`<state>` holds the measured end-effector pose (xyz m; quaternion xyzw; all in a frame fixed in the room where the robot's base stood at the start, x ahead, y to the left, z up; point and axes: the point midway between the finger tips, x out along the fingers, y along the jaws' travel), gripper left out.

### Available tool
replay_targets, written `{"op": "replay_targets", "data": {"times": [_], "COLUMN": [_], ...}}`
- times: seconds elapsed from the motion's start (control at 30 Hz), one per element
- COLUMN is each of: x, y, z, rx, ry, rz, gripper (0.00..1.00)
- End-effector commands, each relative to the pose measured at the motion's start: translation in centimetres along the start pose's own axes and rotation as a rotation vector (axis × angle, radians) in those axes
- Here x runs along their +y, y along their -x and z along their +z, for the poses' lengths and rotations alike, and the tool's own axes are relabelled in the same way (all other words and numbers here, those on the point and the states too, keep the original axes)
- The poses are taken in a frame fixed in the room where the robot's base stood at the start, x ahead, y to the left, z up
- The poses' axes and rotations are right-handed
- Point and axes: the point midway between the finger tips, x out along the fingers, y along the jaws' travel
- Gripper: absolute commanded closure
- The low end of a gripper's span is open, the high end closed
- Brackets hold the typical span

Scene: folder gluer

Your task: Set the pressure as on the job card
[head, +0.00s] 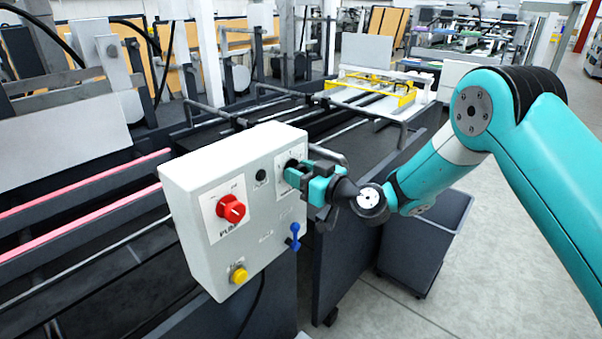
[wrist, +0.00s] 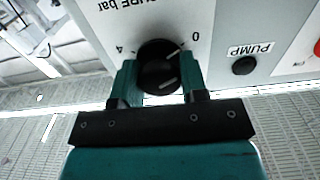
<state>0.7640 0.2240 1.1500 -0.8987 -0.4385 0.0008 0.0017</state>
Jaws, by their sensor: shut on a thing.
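The black pressure knob (wrist: 158,62) sits on the grey control box (head: 190,185), on a plate lettered "URE bar", seen upside down in the wrist view. The figures 0 and 4 show on the plate on either side of the knob. Pale marks show on the knob; its exact setting is not clear. My gripper (wrist: 158,78) is shut on the knob, one teal finger on each side. In the head view my gripper (head: 302,174) is at the box's right part and hides most of the knob. No job card is readable in either view.
The box also carries a red knob (head: 231,209), a black PUMP button (head: 261,176), a blue lever (head: 294,237) and a yellow button (head: 239,274). A bent grey handle (head: 330,155) passes close to my gripper. A dark wheeled bin (head: 425,245) stands at right; clear floor lies beyond it.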

Motion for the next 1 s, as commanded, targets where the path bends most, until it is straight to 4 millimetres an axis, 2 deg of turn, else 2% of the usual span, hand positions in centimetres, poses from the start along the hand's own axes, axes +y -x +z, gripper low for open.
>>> {"op": "replay_targets", "data": {"times": [0.37, 1.0], "x": [-0.14, -0.21], "y": [-0.03, -0.06], "z": [0.28, 0.18], "rx": [0.0, -0.002], "ry": [-0.15, -0.741], "rz": [-0.001, -0.002], "gripper": [0.84, 0.84]}}
